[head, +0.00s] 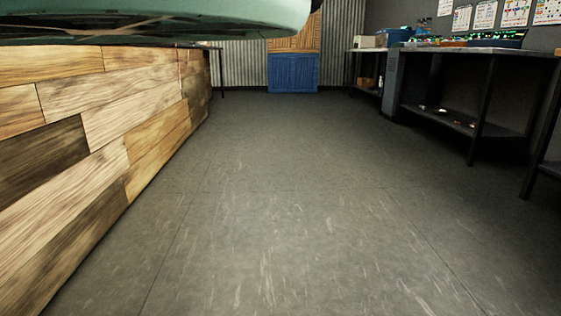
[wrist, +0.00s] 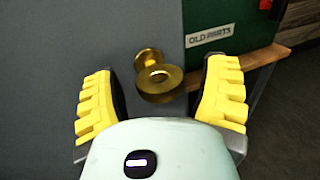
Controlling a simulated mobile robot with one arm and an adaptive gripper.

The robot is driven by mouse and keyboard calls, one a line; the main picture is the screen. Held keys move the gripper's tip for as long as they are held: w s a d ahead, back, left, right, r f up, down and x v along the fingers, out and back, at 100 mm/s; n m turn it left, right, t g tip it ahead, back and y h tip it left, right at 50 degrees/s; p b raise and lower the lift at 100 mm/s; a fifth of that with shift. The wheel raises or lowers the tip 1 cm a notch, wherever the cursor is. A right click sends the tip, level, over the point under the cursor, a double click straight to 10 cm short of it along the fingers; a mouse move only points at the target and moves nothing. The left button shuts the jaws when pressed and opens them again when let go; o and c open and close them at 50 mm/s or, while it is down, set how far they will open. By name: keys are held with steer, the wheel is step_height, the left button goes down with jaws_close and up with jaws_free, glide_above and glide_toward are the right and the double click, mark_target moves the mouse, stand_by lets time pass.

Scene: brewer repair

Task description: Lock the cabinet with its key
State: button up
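In the wrist view my gripper (wrist: 162,70) is open, with its two yellow ribbed fingers spread wide. The grey surface may be the cabinet. The head view does not show the gripper or the brass piece.
In the wrist view a green box (wrist: 225,14) labelled "OLD PARTS" stands right, above a wooden edge (wrist: 262,56). In the head view a wood-clad counter (head: 90,120) lines the left, dark workbenches (head: 470,90) the right. Open floor (head: 280,200) lies between.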

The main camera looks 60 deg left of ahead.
steer(key=c, duration=1.1)
